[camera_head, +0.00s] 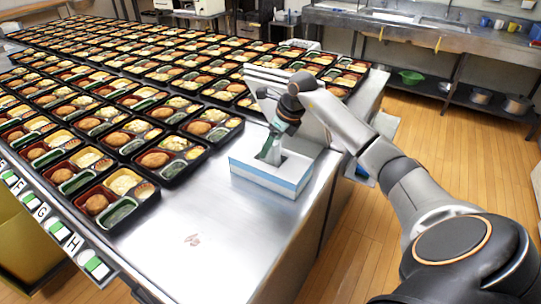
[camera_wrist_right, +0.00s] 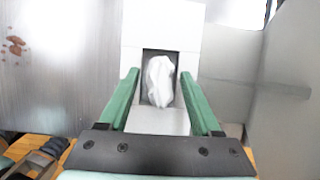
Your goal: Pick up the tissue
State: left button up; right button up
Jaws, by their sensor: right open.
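The white tissue (camera_wrist_right: 160,80) sticks up from the opening of the tissue box (camera_wrist_right: 158,122) in the right wrist view. In the head view the tissue box (camera_head: 252,174), white with a blue band, sits on the steel counter near its right edge. My right gripper (camera_head: 272,150) reaches down over the box opening. In the right wrist view its two green fingers (camera_wrist_right: 160,72) are open, one on each side of the tissue, with gaps between. In the head view the tissue is mostly hidden by the gripper. My left gripper is not in view.
Rows of filled bento trays (camera_head: 130,130) cover the counter at left and back. Bare steel counter (camera_head: 190,240), with a small brown stain (camera_head: 192,239), lies in front of the box. A grey upright panel (camera_wrist_right: 290,80) stands close on the right in the wrist view.

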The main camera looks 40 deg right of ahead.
jog(key=shift+w+f, duration=0.15)
jog(key=shift+f, duration=0.1)
jog(key=shift+c, duration=0.3)
grip_shut()
